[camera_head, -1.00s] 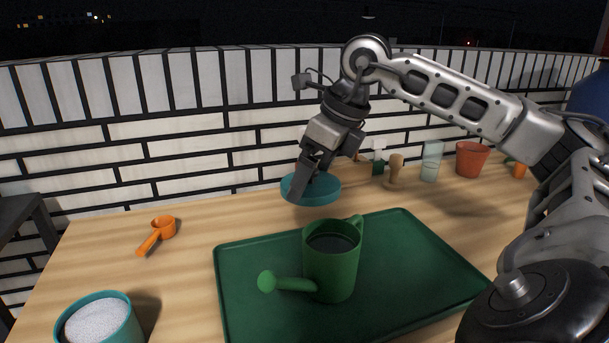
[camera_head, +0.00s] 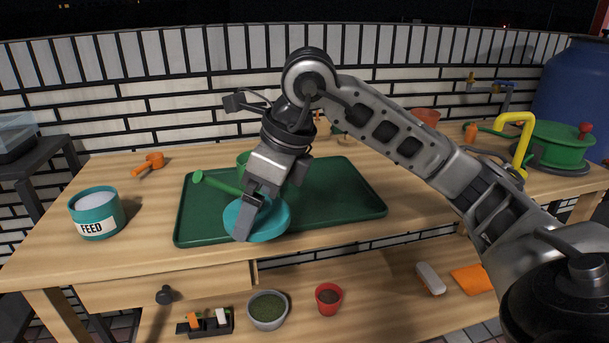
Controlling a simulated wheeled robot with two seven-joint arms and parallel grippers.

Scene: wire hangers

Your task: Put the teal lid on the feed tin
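The teal lid (camera_head: 272,221) is a flat round disc, held roughly level in my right gripper (camera_head: 247,222). The gripper is shut on it, and in the picture the lid overlaps the front edge of the green tray. The feed tin (camera_head: 98,222) stands upright on the table at the left, open at the top, with pale contents and a label reading FEED. The lid is to the right of the tin and apart from it. My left gripper is not in view.
The green tray (camera_head: 340,202) holds a green watering can (camera_head: 199,177), mostly hidden behind my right gripper. An orange scoop (camera_head: 154,160) lies behind the tin. The table between tin and tray is clear. A lower shelf holds bowls (camera_head: 267,309) and small items.

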